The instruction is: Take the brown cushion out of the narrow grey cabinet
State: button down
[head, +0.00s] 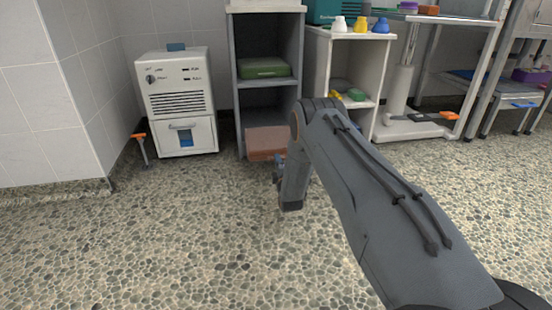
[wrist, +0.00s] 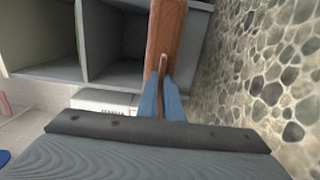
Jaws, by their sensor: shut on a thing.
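The narrow grey cabinet (head: 237,100) stands against the back wall in the head view, with open compartments one above another. The brown cushion (head: 266,140) is low at its bottom compartment, near the floor; how far inside it sits I cannot tell. In the wrist view the brown cushion (wrist: 165,32) runs up from my gripper (wrist: 160,97), with a tan loop on its near edge. My blue fingers are shut on this loop. The cabinet (wrist: 82,45) shows beside it. In the head view my arm partly hides my gripper (head: 279,170).
A green cushion (head: 263,67) lies on the cabinet's higher shelf. A white machine (head: 178,85) stands left of the cabinet, with an orange-topped stand (head: 141,148). A white shelf unit (head: 315,65) with bottles stands right. The pebbled floor in front is clear.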

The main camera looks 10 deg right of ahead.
jog(key=shift+s+p, duration=2.55)
jog(key=shift+s, duration=1.7)
notch_tip(320, 180, up, 30)
jog(key=s+p, duration=0.1)
jog(key=p, duration=2)
jog(key=shift+s+a+f, duration=0.15)
jog(key=shift+s, duration=0.25)
